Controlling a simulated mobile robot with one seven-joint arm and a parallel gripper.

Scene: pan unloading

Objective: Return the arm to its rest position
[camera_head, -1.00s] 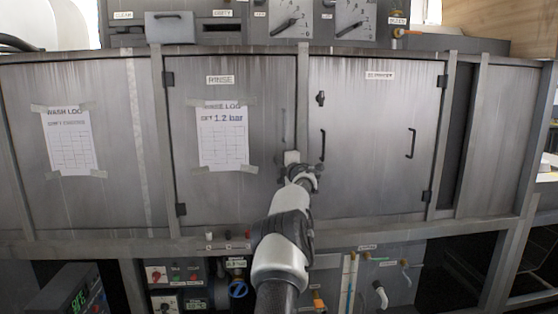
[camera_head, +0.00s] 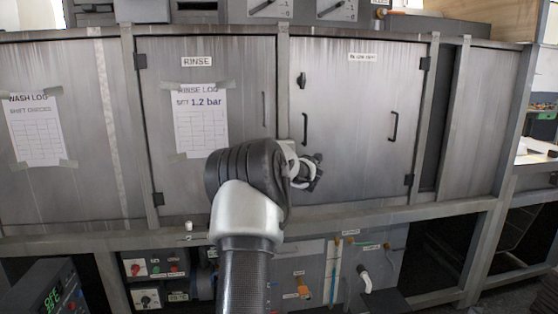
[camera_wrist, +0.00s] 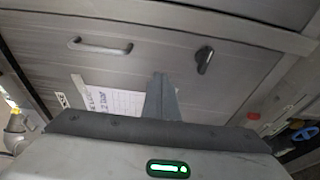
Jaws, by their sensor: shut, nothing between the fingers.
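My gripper (camera_head: 312,172) is at the end of my arm, in front of the lower left part of the right-hand cabinet door (camera_head: 362,120). My arm is bent, with its thick dark and white joint hiding part of the RINSE door's lower edge. In the wrist view my gripper (camera_wrist: 162,90) shows as a narrow grey wedge, its fingers together with nothing between them. It stands out against a steel door with a bar handle (camera_wrist: 100,46) and a dark latch (camera_wrist: 204,58).
The RINSE door (camera_head: 245,110) carries a taped rinse log sheet (camera_head: 201,118). Both doors look closed. A steel ledge (camera_head: 400,212) runs below them. Under it are a control panel (camera_head: 150,268) and pipes (camera_head: 362,280). A display unit (camera_head: 55,300) stands at lower left.

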